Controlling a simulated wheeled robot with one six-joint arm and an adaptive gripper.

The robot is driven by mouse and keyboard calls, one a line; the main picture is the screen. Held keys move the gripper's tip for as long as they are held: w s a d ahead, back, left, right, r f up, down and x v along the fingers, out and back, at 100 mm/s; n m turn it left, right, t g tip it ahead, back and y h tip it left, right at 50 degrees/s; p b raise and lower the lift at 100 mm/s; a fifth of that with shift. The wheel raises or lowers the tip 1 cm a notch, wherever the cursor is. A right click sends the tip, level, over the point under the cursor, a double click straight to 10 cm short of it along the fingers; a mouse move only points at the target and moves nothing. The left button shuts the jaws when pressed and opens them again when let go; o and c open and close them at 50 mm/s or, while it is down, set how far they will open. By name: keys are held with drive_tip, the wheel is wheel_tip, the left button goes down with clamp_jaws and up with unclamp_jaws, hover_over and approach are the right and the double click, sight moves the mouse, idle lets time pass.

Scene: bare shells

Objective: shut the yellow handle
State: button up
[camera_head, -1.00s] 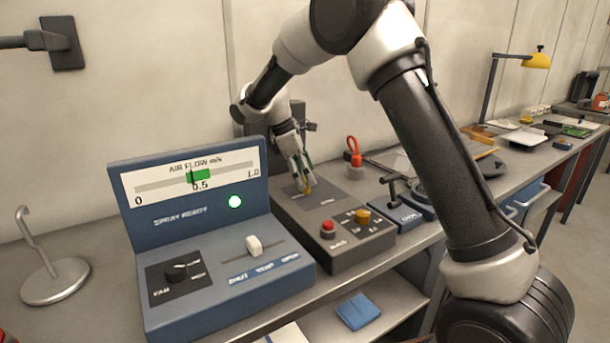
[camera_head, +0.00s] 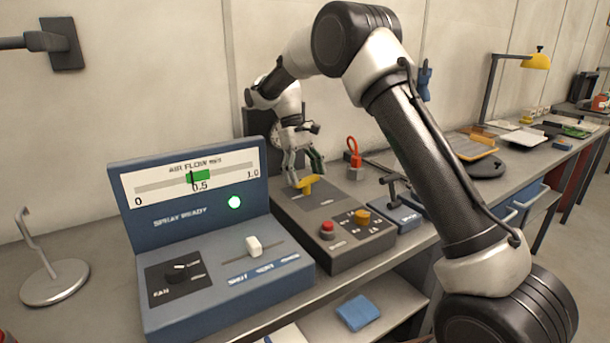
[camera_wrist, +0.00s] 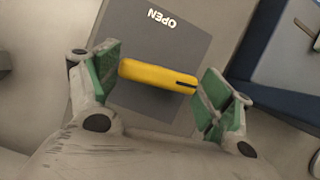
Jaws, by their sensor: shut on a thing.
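The yellow handle (camera_head: 308,184) sits on top of the dark grey box (camera_head: 290,212), toward its back. In the wrist view the yellow handle (camera_wrist: 158,76) is a rounded bar with a dark slot at its right end. My gripper (camera_head: 302,178) reaches down over it from behind. In the wrist view my gripper (camera_wrist: 157,80) has its green pads at the two ends of the bar, shut on it lengthwise. The word OPEN shows upside down on the grey plate beside the handle.
A blue console (camera_head: 215,240) with a gauge, a lit green lamp and a white slider stands close on the left. The box's front carries a red button (camera_head: 327,229) and a yellow knob (camera_head: 362,216). A red-looped item (camera_head: 354,155) stands to the right.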

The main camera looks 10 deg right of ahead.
drive_tip(key=shift+m+y, duration=0.3)
drive_tip(key=shift+m, duration=0.5)
drive_tip(key=o, duration=1)
drive_tip(key=shift+w+r, duration=0.1)
drive_tip(key=v, duration=1.1)
drive_tip(key=shift+w+r, duration=0.25)
drive_tip(key=shift+r, duration=0.1)
